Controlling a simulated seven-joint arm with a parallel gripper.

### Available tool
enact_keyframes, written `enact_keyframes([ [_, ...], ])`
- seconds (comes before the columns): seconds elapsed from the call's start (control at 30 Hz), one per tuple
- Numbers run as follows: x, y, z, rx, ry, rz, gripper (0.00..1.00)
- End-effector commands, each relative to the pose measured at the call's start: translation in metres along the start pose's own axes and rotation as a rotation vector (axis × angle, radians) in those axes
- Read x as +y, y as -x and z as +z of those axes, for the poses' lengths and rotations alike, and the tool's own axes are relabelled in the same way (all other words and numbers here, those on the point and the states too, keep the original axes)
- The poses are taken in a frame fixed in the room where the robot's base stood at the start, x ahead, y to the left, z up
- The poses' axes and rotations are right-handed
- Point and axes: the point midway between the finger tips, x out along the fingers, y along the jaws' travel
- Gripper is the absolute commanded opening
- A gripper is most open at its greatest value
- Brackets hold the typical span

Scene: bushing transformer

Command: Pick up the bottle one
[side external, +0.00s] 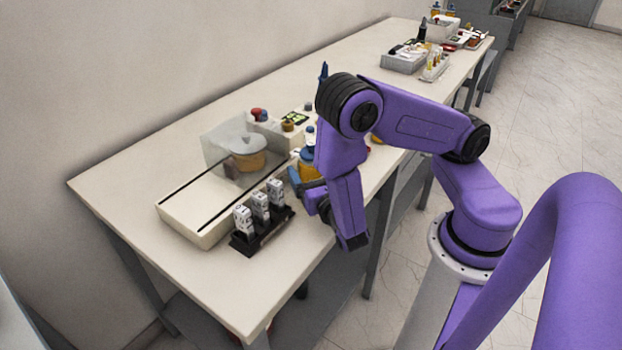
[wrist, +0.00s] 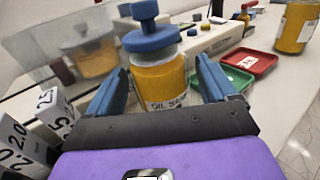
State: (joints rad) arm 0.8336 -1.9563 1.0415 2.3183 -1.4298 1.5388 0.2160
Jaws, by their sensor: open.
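A bottle of amber oil (wrist: 160,82) with a blue stopper stands upright just ahead of my gripper in the wrist view. Its label begins "OIL SA"; the rest is too blurred or hidden to read. It also shows in the side view (side external: 309,171), partly hidden by my arm. My gripper (wrist: 161,66) is open, with one blue finger at each side of the bottle in the picture. I cannot tell whether the fingers reach around it or touch it. A second amber bottle (wrist: 297,25) stands farther off at the right, so which is bottle one is unclear.
A black rack (side external: 262,236) with white numbered blocks (side external: 242,220) stands close to the left of my gripper. Behind is a pale tester (side external: 192,217) with a clear cover. Red (wrist: 251,59) and green (wrist: 232,80) trays lie right of the bottle.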

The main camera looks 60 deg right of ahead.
Motion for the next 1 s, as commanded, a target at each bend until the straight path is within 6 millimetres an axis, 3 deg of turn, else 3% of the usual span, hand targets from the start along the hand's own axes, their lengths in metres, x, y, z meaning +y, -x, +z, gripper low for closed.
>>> enact_keyframes([
  [0.37, 0.0003, -0.0089, 0.0004, -0.002, 0.0, 0.001, 0.85],
  [0.5, 0.0002, -0.0088, 0.0003, -0.001, 0.0, 0.001, 0.4],
  [0.57, 0.0002, -0.0087, 0.0003, -0.001, 0.0, 0.001, 0.2],
  [0.6, 0.0002, -0.0087, 0.0007, -0.003, 0.0, 0.001, 0.16],
  [1.0, 0.0005, -0.0086, 0.0061, -0.003, -0.001, 0.001, 0.16],
])
